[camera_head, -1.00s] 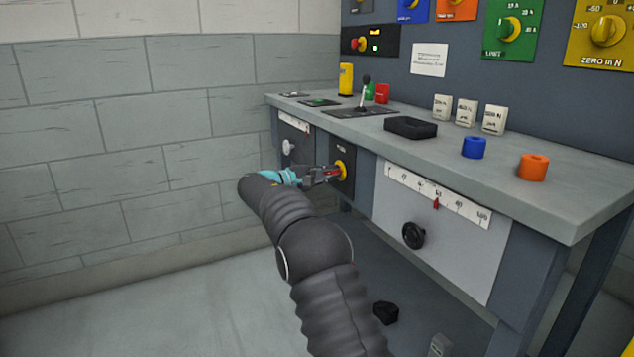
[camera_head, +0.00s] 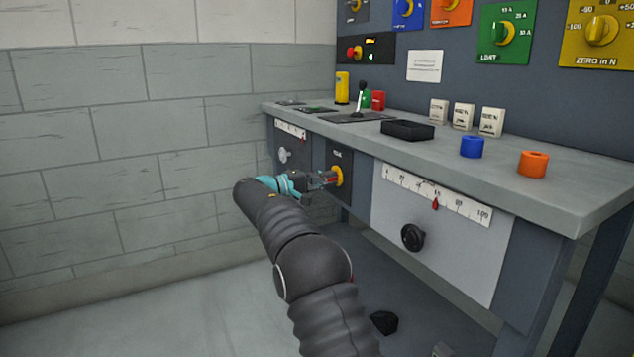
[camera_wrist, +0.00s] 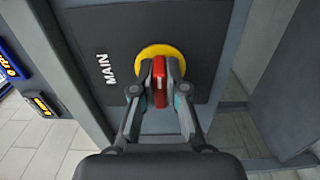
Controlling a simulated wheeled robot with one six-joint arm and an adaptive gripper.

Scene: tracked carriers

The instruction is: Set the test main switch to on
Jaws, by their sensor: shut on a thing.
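The main switch is a red handle (camera_wrist: 159,82) on a round yellow plate (camera_wrist: 152,51), mounted on a dark panel (camera_wrist: 100,30) lettered MAIN. In the wrist view the handle lies along the line of my fingers, its long side running up and down the picture. My gripper (camera_wrist: 158,92) is shut on the red handle, one finger on each side. In the head view my gripper (camera_head: 318,180) reaches the yellow plate (camera_head: 338,175) under the bench top from the left. The fingers hide part of the handle there.
The grey bench top (camera_head: 510,180) overhangs the panel. A scale plate with a black knob (camera_head: 412,237) is to the right, and a pale knob (camera_head: 284,155) to the left. A dark lump (camera_head: 384,322) lies on the floor near my arm.

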